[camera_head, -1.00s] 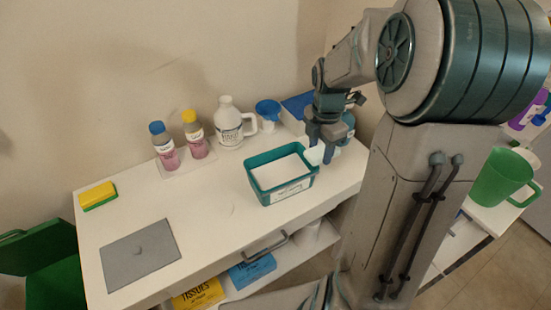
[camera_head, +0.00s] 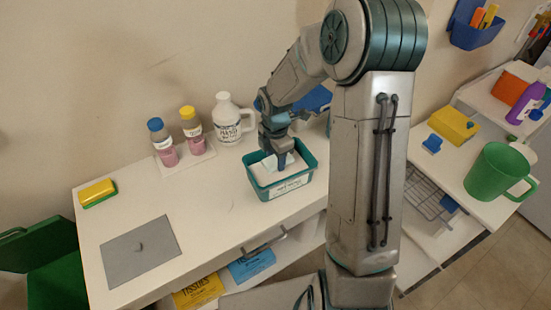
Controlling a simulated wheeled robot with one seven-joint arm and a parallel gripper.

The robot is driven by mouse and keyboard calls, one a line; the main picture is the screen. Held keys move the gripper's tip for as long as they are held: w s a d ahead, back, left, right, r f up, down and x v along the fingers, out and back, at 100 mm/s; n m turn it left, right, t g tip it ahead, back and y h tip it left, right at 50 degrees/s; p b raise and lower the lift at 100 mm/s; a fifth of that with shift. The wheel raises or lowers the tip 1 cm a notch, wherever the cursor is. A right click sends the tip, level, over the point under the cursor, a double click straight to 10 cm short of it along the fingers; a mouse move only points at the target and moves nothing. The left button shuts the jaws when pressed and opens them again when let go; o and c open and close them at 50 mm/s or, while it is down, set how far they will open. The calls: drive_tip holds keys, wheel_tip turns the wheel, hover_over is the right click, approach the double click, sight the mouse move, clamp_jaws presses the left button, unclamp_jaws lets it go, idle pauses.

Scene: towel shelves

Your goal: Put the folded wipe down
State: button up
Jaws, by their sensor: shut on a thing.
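My gripper (camera_head: 277,162) points down over the teal tub (camera_head: 290,191) on the white counter. It is shut on a folded white wipe (camera_head: 267,164), which is partly hidden by the fingers. The wipe is at the tub's opening, just above or touching the white contents (camera_head: 265,178) inside. I cannot tell whether it touches them. The tub has a white label on its front.
Two pink bottles (camera_head: 194,140) and a white jug (camera_head: 227,122) stand behind the tub. A grey plate (camera_head: 140,252) and a yellow-green sponge (camera_head: 97,192) lie to the left. A green pitcher (camera_head: 491,172) stands on the right-hand surface. The counter between plate and tub is clear.

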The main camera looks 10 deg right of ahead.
sight(275, 160)
drive_tip(key=shift+f, duration=0.6)
drive_tip(key=shift+f, duration=0.1)
drive_tip(key=o, duration=0.7)
drive_tip(key=shift+o, duration=0.2)
wheel_tip(275, 160, up, 11)
drive_tip(key=s+r+m+t, duration=0.1)
drive_tip(key=s+r+m, duration=0.3)
drive_tip(key=s+m, duration=0.6)
drive_tip(key=s+r+m+t, duration=0.2)
drive_tip(key=s+r+m, duration=0.2)
drive_tip(key=s+m, duration=0.7)
drive_tip(key=shift+d+m, duration=0.3)
drive_tip(key=shift+d, duration=0.05)
